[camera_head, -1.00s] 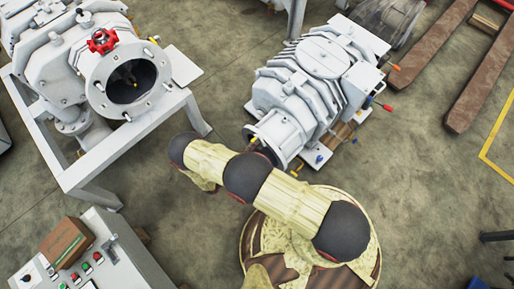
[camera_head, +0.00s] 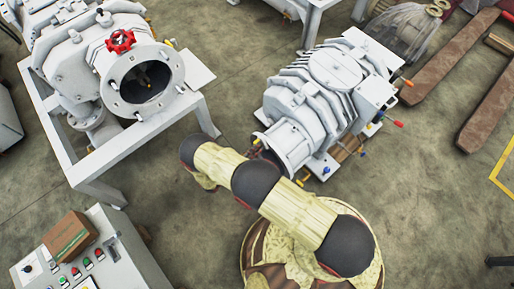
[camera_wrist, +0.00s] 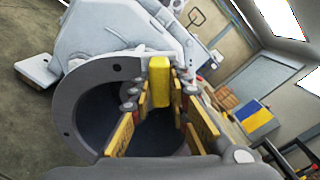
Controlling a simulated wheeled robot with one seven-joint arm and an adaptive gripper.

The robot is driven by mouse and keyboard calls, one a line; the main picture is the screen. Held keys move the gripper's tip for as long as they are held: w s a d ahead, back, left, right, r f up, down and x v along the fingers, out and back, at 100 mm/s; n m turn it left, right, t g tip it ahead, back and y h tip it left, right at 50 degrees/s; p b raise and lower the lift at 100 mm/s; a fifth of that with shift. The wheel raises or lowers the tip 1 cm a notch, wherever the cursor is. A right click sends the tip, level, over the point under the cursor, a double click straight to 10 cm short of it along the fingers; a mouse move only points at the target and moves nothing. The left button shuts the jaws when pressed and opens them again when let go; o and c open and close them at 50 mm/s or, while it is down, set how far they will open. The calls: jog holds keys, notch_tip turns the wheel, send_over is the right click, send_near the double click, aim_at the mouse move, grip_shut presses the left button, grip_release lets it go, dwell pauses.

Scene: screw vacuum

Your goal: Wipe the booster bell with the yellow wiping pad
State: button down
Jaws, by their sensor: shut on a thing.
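The yellow wiping pad (camera_wrist: 159,82) is an upright yellow block in the wrist view. My gripper (camera_wrist: 160,98) is shut on it between its yellow-faced fingers. The booster bell (camera_wrist: 72,108) is a grey round flange around a dark opening, just beyond and left of the fingers. The pad overlaps the right side of the opening in the picture; I cannot tell whether it touches the bell. In the head view the booster bell (camera_head: 289,148) is the near end of the grey ribbed pump, partly behind my arm.
A white-framed pump with a red handwheel (camera_head: 120,41) stands at the left. A control box (camera_head: 100,262) with a cardboard box (camera_head: 68,237) is at the lower left. Brown forks (camera_head: 450,60) lie at the upper right.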

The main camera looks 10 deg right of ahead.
jog(key=shift+v, duration=2.9)
jog(key=shift+s+a, duration=0.1)
jog(key=shift+v, duration=1.4)
